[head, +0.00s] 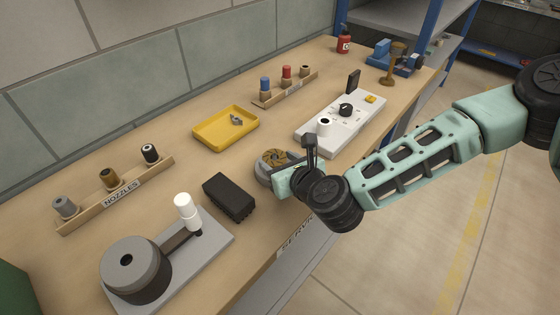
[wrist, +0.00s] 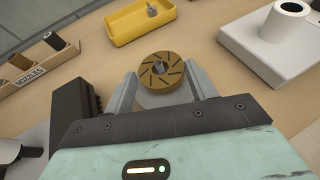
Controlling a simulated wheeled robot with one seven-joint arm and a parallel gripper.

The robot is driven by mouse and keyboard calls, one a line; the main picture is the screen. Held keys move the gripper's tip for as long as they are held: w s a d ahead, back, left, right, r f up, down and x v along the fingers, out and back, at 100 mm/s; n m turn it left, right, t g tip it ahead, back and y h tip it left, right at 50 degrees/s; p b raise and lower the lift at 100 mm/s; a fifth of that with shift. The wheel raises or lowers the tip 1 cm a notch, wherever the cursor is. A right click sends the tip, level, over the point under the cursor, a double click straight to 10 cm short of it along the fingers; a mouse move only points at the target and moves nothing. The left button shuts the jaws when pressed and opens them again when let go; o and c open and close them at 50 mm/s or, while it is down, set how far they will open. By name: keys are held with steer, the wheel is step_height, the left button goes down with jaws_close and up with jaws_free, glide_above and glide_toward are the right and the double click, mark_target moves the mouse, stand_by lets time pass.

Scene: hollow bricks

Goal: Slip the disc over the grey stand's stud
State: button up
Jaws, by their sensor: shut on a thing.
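The disc (head: 272,158) is bronze-brown with dark slots and a centre hole; it also shows in the wrist view (wrist: 147,78). My gripper (wrist: 161,78) is shut on the disc, one finger on each side of its rim. A round grey body (head: 261,173), which looks like the grey stand, shows under and beside the disc in the head view. Something grey shows in the disc's hole in the wrist view; I cannot tell whether it is the stud inside the hole or below it. My wrist partly hides this spot in the head view.
A black block (head: 229,197) stands close to the left. A yellow tray (head: 200,142) with a small metal part lies behind. A white panel (head: 310,138) with a white cylinder is at the right. A nozzle rack (head: 100,205) and a grey machine (head: 215,243) stand farther left.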

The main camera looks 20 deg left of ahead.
steer(key=o, duration=1.5)
steer(key=p+v, duration=0.6)
steer(key=v, duration=1.1)
steer(key=shift+d, duration=0.25)
